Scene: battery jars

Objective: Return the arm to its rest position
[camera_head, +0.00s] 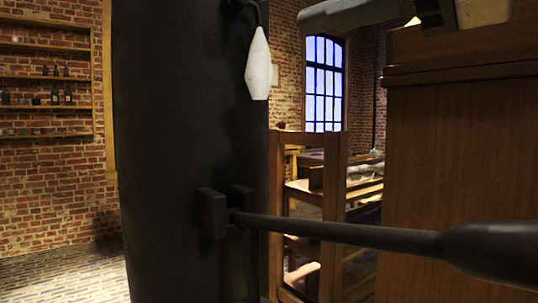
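Neither of my grippers can be made out in the head view, so I cannot tell whether they hold anything. A grey and off-white piece (355,12) crosses the top right corner, cut off by the picture edge. I cannot tell whether it is part of my arm. No battery jar can be made out.
A large dark upright body (165,150) fills the centre left, very close. A white handle (259,65) hangs on it. A dark rod (330,231) runs from it to the right edge. A wooden cabinet (455,170) blocks the right. Wall shelves (45,107) hold small bottles.

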